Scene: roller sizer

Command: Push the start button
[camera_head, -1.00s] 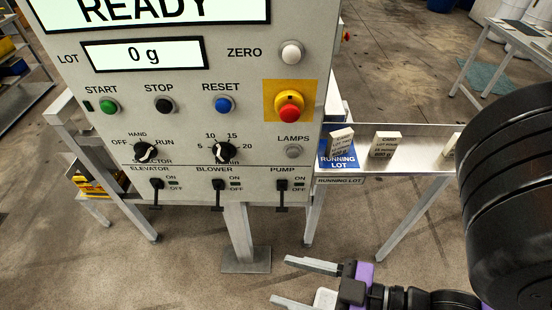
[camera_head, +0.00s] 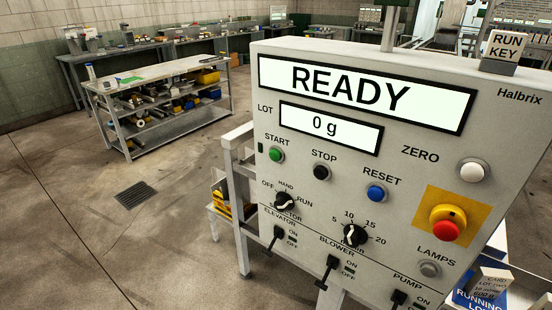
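The green START button (camera_head: 276,155) is on the left side of a grey control panel (camera_head: 400,160), under its "START" label. The small dark lamp (camera_head: 260,147) beside it looks unlit. The upper display (camera_head: 360,92) reads "READY" and the LOT display (camera_head: 328,128) reads "0 g". My gripper is out of the frame now, so I cannot see its fingers.
Beside START are the black STOP button (camera_head: 321,172), blue RESET button (camera_head: 376,193), and red emergency stop (camera_head: 446,228) on yellow. Selector knobs and toggle switches sit below. A shelved workbench (camera_head: 165,95) stands at back left. Open floor (camera_head: 100,220) lies left of the panel.

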